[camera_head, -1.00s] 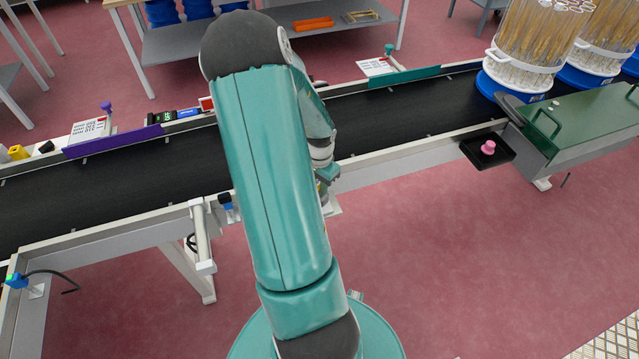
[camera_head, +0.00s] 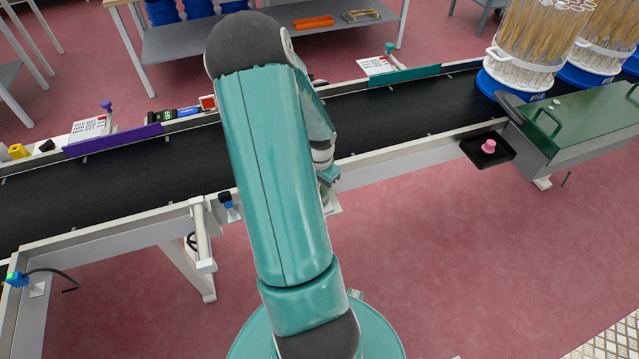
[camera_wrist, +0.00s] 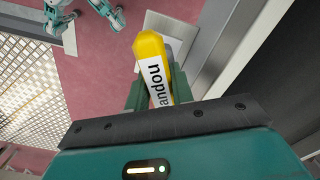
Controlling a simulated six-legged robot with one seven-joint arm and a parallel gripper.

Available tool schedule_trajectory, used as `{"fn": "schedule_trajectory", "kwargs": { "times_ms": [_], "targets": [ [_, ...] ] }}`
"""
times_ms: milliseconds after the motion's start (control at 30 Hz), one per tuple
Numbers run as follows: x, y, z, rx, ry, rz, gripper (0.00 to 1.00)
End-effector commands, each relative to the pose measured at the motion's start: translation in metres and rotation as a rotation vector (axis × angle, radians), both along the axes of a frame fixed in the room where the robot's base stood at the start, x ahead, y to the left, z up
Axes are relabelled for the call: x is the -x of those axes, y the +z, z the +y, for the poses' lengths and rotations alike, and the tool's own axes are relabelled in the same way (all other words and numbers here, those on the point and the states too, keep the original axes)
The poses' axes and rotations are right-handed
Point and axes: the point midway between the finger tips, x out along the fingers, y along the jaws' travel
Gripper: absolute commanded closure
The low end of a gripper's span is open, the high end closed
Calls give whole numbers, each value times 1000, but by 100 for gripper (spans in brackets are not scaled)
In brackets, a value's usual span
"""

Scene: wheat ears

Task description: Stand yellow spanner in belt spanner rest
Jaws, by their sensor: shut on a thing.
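The yellow spanner (camera_wrist: 152,62) shows in the wrist view with a white label band bearing black letters. My gripper (camera_wrist: 157,88) is shut on it, with one green finger on each side and the rounded yellow end pointing away. In the head view, my gripper (camera_head: 328,178) is mostly hidden behind my arm, at the near edge of the belt. A pale flat plate (camera_wrist: 178,25) lies beyond the spanner in the wrist view, beside the belt frame. I cannot tell whether it is the spanner rest, or whether the spanner touches it.
The black conveyor belt (camera_head: 395,115) crosses the head view. A black tray (camera_head: 502,157) with a pink knob and a green-topped unit (camera_head: 590,125) stand at right. Wheat-filled containers (camera_head: 528,45) stand behind. Open red floor (camera_head: 440,260) lies in front.

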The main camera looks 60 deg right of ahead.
Motion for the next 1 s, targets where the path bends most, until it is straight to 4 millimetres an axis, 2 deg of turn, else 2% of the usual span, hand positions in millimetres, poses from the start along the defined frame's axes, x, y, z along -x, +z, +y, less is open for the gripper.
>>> {"fn": "schedule_trajectory", "kwargs": {
  "times_ms": [500, 533, 633, 1000],
  "targets": [
    [0, -14, 0, 0, 0, 0, 100],
    [0, -14, 0, 1, 0, 0, 73],
    [0, -14, 0, 1, 0, 0, 53],
    [0, -10, 0, 0, 0, -1, 51]
  ]
}}
